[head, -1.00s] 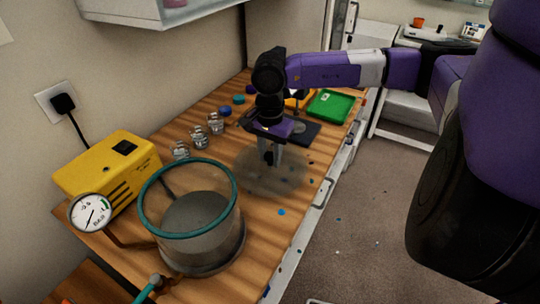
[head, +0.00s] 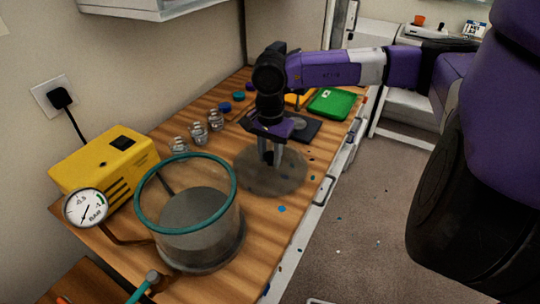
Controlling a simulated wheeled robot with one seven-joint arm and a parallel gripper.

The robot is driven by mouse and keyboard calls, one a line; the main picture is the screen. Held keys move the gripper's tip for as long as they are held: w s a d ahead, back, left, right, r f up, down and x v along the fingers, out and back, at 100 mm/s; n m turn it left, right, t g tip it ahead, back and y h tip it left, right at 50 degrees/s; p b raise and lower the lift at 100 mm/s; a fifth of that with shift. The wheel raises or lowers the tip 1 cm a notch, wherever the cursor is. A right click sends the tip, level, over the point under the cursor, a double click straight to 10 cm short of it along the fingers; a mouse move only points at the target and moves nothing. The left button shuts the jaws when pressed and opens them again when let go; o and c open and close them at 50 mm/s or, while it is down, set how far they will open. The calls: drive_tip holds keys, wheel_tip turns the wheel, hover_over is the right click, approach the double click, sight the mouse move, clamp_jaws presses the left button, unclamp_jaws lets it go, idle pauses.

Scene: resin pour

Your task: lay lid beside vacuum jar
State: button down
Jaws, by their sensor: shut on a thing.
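The vacuum jar (head: 180,232) stands open on the wooden bench, a clear cylinder with a teal rim. The lid (head: 262,181) is a round, see-through grey disc. It lies flat at or just above the bench top, behind and to the right of the jar; I cannot tell whether it touches the wood. My gripper (head: 270,158) points down over the middle of the lid, shut on its small dark knob. The knob is partly hidden by the fingers.
A yellow pump (head: 105,170) with a pressure gauge (head: 86,208) stands left of the jar. Several small glass jars (head: 198,135) stand left of the lid. A green tray (head: 331,103) and a dark scale (head: 304,128) lie farther back. The bench's front edge is close on the right.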

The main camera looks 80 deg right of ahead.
sight(270, 155)
drive_tip(key=shift+f, duration=0.25)
drive_tip(key=c, duration=1)
unclamp_jaws()
drive_tip(key=shift+r+p, duration=1.5)
drive_tip(key=shift+r, duration=2.55)
